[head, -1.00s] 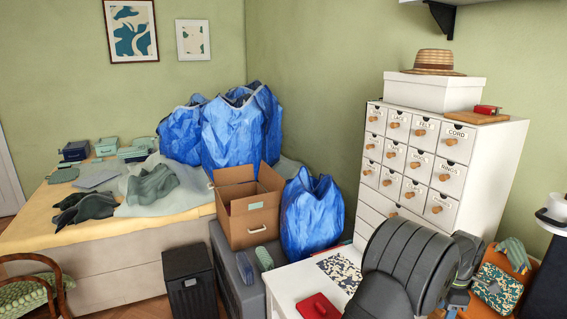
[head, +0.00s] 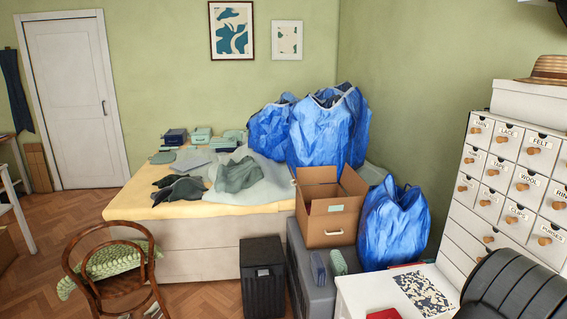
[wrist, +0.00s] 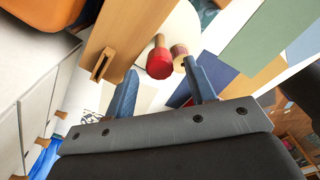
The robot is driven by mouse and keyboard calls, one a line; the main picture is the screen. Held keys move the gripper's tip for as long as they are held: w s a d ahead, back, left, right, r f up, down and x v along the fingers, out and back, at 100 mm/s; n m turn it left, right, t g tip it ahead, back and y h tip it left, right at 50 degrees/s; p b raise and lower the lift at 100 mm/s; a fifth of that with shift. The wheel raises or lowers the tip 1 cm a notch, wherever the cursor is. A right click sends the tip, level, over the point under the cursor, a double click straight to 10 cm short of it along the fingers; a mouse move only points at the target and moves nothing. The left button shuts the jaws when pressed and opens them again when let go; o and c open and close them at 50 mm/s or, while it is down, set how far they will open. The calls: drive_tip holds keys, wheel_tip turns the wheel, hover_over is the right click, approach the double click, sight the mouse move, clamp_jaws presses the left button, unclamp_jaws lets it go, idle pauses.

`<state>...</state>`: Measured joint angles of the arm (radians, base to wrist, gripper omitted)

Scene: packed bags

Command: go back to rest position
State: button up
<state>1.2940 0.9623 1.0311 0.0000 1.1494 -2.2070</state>
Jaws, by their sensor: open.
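My gripper (wrist: 162,82) shows in the wrist view, with its two blue fingers spread apart and nothing held between them. Beyond the fingertips are a red-ended wooden piece (wrist: 159,58) and a small wooden cylinder (wrist: 179,58); how far away they are I cannot tell. In the head view the gripper is out of frame. Only a dark, rounded part of my arm shows at the lower right corner there.
A white drawer cabinet (head: 487,200) stands at the right, beside a white table (head: 361,291). Blue bags (head: 394,228) and an open cardboard box (head: 327,215) crowd the middle. A bed (head: 200,262) and wooden chair (head: 110,262) are left.

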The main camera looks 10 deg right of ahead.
wheel_tip(320, 180, up, 15)
wheel_tip(320, 180, down, 17)
drive_tip(key=shift+r, duration=0.15)
drive_tip(key=m, duration=0.4)
drive_tip(key=shift+r+m, duration=0.1)
drive_tip(key=shift+m, duration=0.2)
drive_tip(key=m, duration=0.4)
drive_tip(key=shift+m, duration=0.4)
drive_tip(key=shift+o, duration=0.4)
